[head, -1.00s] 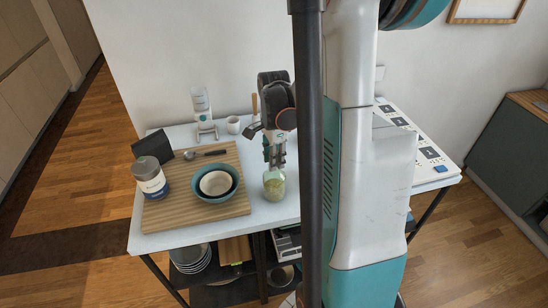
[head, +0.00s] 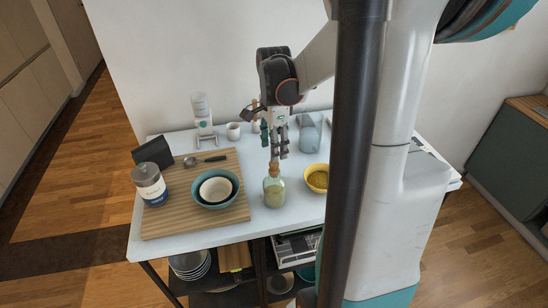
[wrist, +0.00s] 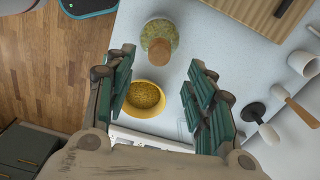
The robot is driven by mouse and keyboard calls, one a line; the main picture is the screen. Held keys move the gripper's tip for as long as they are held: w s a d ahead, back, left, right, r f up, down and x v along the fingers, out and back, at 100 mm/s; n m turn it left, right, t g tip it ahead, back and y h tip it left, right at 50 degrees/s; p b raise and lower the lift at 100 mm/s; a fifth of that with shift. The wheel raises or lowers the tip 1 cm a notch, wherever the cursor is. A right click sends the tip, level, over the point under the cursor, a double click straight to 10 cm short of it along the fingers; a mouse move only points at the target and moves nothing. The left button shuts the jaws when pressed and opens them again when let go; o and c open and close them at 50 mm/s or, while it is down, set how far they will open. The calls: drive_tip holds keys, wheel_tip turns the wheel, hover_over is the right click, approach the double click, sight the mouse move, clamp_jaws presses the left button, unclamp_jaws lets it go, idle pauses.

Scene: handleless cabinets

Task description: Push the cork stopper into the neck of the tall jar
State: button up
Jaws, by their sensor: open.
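The glass jar (head: 274,193), with green contents, stands upright on the white table beside the wooden board. The brown cork stopper (head: 274,168) sits upright at its mouth; how deep it is in the neck I cannot tell. In the wrist view the jar (wrist: 152,30) is near the top with the cork (wrist: 161,52) pointing toward the camera. My gripper (head: 279,153) is just above the cork, fingers pointing down. In the wrist view its green-padded fingers (wrist: 163,72) are spread apart with nothing between them, and the cork shows beyond the fingertips.
A yellow bowl (head: 317,178) of yellow-brown contents is right of the jar. The wooden board (head: 180,222) at left holds nested bowls (head: 228,200), a spoon (head: 203,160) and a lidded canister (head: 150,186). A white cup (head: 233,131) and a clear container (head: 310,135) stand behind.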

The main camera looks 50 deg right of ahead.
drive_tip(key=shift+r, duration=2.15)
drive_tip(key=shift+w, duration=0.1)
